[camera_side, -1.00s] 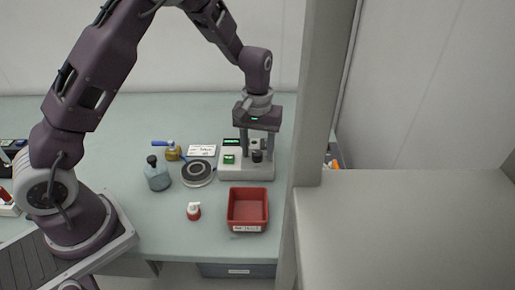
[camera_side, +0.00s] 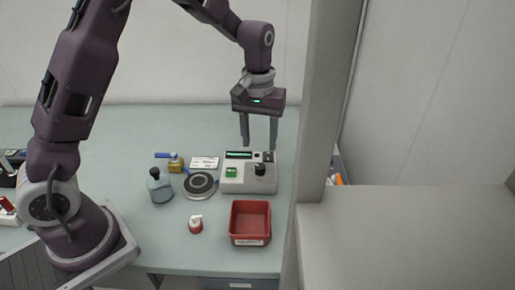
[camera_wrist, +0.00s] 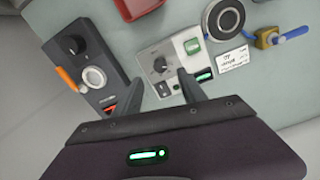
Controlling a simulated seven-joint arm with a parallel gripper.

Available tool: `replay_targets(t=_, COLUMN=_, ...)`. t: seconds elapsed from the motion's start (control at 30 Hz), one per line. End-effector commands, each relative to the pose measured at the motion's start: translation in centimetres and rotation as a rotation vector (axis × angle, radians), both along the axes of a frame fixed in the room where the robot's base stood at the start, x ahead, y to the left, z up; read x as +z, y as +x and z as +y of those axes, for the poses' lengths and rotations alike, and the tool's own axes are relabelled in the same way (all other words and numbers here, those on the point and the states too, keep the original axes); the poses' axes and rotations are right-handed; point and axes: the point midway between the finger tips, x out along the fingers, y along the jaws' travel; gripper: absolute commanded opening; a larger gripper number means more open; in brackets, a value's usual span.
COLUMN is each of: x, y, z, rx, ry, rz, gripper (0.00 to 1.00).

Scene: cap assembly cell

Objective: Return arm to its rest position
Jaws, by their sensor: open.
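My gripper (camera_side: 259,146) hangs above the back of a white instrument box (camera_side: 235,185) with a green button, a small display and a dark knob. Its two fingers point down, spread apart, with nothing between them. In the wrist view my gripper (camera_wrist: 171,88) shows two open fingers over the edge of the white box (camera_wrist: 150,60). The fingertips appear clear of the box in the side view.
A red bin (camera_side: 250,238) stands in front of the box. A grey pillar (camera_side: 325,100) rises close on the right.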

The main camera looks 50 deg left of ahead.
Motion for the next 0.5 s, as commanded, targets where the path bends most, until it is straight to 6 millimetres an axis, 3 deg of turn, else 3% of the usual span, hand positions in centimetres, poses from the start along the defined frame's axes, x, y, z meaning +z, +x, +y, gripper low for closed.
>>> replay_targets(t=0.07, x=3.7, y=-1.9, z=-0.3, rx=-0.042, ry=-0.022, rz=-0.053, gripper=0.49)
replay_targets(t=0.13, x=7.8, y=-5.1, z=-0.7, rx=-0.108, ry=-0.041, rz=-0.120, gripper=0.49)
replay_targets(t=0.23, x=12.3, y=-11.0, z=-1.2, rx=-0.232, ry=-0.038, rz=-0.223, gripper=0.49)
replay_targets(t=0.33, x=14.6, y=-17.1, z=-1.5, rx=-0.352, ry=0.001, rz=-0.322, gripper=0.49)
replay_targets(t=0.4, x=14.9, y=-20.7, z=-1.6, rx=-0.426, ry=0.042, rz=-0.379, gripper=0.49)
replay_targets(t=0.5, x=14.3, y=-24.2, z=-1.5, rx=-0.499, ry=0.100, rz=-0.434, gripper=0.49)
